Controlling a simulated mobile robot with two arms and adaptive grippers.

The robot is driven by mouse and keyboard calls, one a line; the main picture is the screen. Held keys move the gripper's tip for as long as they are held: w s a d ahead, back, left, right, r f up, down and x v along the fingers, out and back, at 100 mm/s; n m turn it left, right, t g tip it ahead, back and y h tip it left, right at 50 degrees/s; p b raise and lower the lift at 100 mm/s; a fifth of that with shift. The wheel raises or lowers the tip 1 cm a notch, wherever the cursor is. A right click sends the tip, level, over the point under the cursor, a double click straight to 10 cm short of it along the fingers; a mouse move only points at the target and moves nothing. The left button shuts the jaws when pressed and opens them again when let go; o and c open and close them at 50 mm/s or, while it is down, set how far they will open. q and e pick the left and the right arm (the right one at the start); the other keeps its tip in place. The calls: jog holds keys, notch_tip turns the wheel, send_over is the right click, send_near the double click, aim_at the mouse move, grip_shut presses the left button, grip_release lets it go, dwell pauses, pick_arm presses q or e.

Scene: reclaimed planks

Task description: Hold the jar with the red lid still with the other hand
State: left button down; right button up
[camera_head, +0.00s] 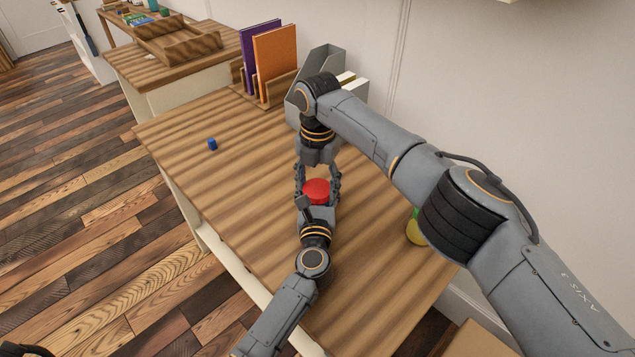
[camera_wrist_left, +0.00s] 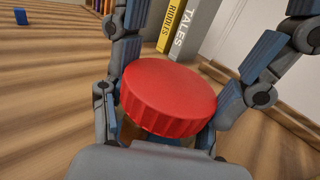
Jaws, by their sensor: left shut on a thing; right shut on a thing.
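The jar's red lid (camera_head: 316,190) shows in the head view near the middle of the wooden desk. In the left wrist view the lid (camera_wrist_left: 168,97) fills the centre, with a sliver of brownish jar body (camera_wrist_left: 130,130) under it. My right gripper (camera_head: 318,185) reaches down from above, its fingers shut on either side of the lid. My left gripper (camera_head: 316,204) comes in low from the near side and is shut on the jar below the lid. Its palm and the lid hide most of the jar body and the contact.
A small blue object (camera_head: 212,144) lies on the desk (camera_head: 190,185) to the left. Purple (camera_head: 260,48) and orange (camera_head: 275,62) books and a grey file holder (camera_head: 325,62) stand at the back. A yellow-green object (camera_head: 414,232) is partly hidden behind my right arm.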

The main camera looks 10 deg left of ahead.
jog(key=m, duration=0.3)
jog(key=shift+d+f, duration=0.15)
jog(key=shift+s, duration=0.1)
jog(key=o, duration=1.3)
jog(key=shift+r, duration=2.35)
jog(key=shift+c, duration=0.5)
